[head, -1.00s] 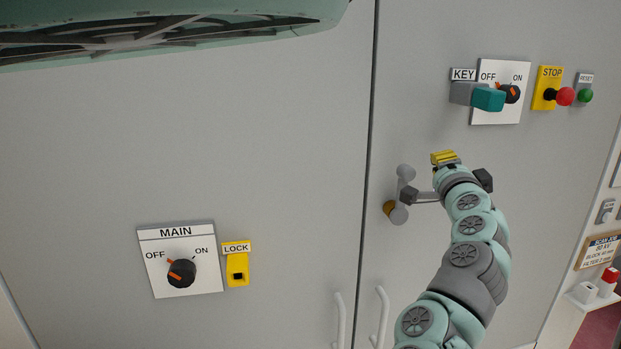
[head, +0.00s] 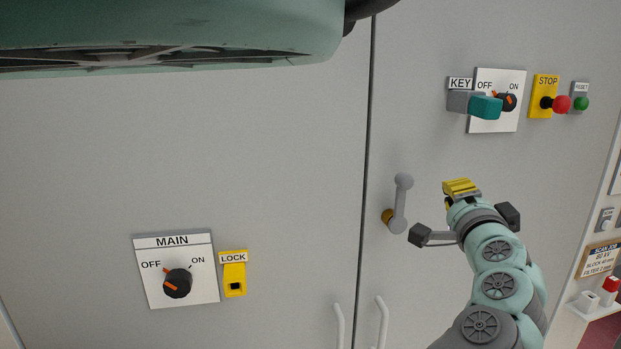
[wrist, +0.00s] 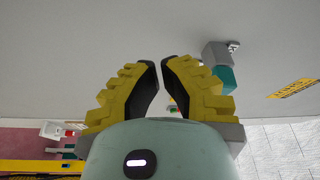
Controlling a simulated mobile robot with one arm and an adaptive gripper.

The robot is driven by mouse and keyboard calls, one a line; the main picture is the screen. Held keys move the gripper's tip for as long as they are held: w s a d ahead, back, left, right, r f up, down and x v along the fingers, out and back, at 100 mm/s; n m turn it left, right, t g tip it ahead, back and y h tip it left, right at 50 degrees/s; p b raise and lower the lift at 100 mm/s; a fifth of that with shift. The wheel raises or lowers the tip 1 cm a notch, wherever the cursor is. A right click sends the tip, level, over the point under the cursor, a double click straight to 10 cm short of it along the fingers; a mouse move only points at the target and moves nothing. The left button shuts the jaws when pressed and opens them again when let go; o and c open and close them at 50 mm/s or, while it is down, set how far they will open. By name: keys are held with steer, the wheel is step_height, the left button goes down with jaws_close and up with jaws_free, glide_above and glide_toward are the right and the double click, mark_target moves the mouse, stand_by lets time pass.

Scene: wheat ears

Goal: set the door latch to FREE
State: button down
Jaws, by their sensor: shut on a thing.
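The door latch (head: 401,204) is a grey bar with rounded ends and a brass-coloured piece beside its lower end. It sits on the grey cabinet door, right of the door seam, and stands nearly upright. No FREE marking can be made out. My gripper (head: 460,187), with yellow fingers, is right of the latch and apart from it in the head view. In the wrist view my gripper (wrist: 165,73) has its fingertips drawn close together with a narrow gap. I see no object between them, and the latch does not show there.
A KEY switch plate (head: 510,118) with a teal block (head: 485,107) is above my gripper, beside a red STOP button (head: 562,104) and a green RESET button (head: 582,104). The MAIN switch (head: 178,283) and yellow LOCK piece (head: 234,279) are lower left. Door handles (head: 381,322) are below.

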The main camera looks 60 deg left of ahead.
steer(key=shift+s+d+p, duration=0.25)
steer(key=shift+d+p, duration=0.05)
steer(key=shift+d, duration=0.1)
stand_by(0.4)
